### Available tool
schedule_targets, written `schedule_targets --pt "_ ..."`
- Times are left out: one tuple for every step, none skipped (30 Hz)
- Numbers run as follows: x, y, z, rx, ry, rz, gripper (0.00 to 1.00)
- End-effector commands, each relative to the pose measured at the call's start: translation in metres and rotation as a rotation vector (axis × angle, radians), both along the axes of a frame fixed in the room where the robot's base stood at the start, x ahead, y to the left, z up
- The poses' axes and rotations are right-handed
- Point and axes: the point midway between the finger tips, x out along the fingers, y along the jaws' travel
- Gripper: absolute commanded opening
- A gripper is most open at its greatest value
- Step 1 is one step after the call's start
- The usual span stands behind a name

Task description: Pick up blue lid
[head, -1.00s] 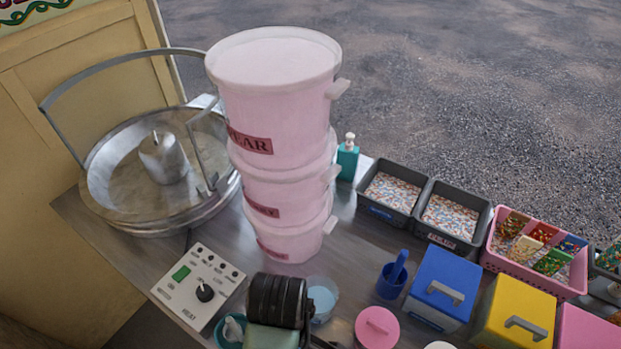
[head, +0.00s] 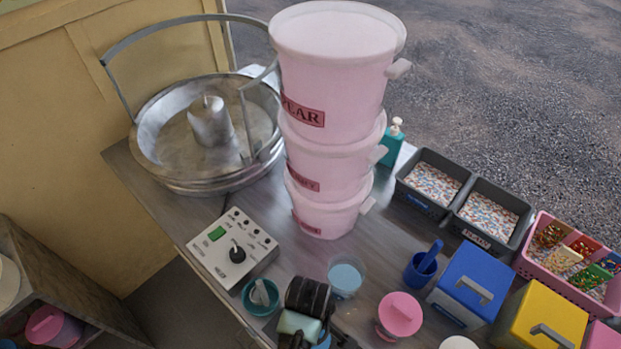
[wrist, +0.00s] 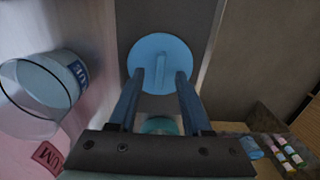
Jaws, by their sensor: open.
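The blue lid (wrist: 160,50) is a light blue round disc with a raised bar handle, seen in the wrist view straight ahead of my gripper (wrist: 160,78). The two fingers are apart, with the lower end of the handle showing between their tips. I cannot tell whether the fingertips touch the lid. Nothing is held. In the head view my wrist (head: 308,294) is at the bottom centre, and it hides the fingertips and most or all of the lid.
A clear tub of light blue sugar (head: 346,278) stands beside my wrist, and a teal bowl (head: 262,297) is on its other side. The control box (head: 235,250), stacked pink buckets (head: 335,150), pink-lidded jar (head: 400,313) and blue box (head: 470,285) stand around.

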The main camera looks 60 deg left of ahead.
Motion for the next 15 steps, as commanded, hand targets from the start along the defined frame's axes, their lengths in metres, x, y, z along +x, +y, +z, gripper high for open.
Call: schedule_targets --pt "-0.0002 0.0 -0.0042 0.0 0.001 0.0 0.49" --pt "-0.0002 0.0002 -0.0056 0.0 0.0 0.0 0.49" --pt "-0.0002 0.0002 -0.0069 0.001 0.0 0.0 0.49" --pt "-0.0001 0.0002 -0.0075 0.001 -0.001 0.0 0.49" --pt "-0.0001 0.0002 -0.0078 0.001 -0.001 0.0 0.49" --pt "0.0 0.0002 -0.0078 0.001 -0.001 0.0 0.49" --pt "0.0001 0.0001 -0.0077 0.001 -0.001 0.0 0.49" --pt "0.0001 0.0001 -0.0077 0.001 -0.001 0.0 0.49" --pt "0.0001 0.0001 -0.0076 0.001 -0.001 0.0 0.49" --pt "0.0002 0.0001 -0.0075 0.001 -0.001 0.0 0.47" --pt "0.0002 0.0001 -0.0075 0.001 -0.001 0.0 0.42" --pt "0.0002 0.0001 -0.0075 0.001 -0.001 0.0 0.34" --pt "0.0002 0.0001 -0.0074 0.001 -0.001 0.0 0.29" --pt "0.0002 0.0001 -0.0074 0.001 -0.001 0.0 0.24" --pt "0.0002 0.0001 -0.0074 0.001 -0.001 0.0 0.16"
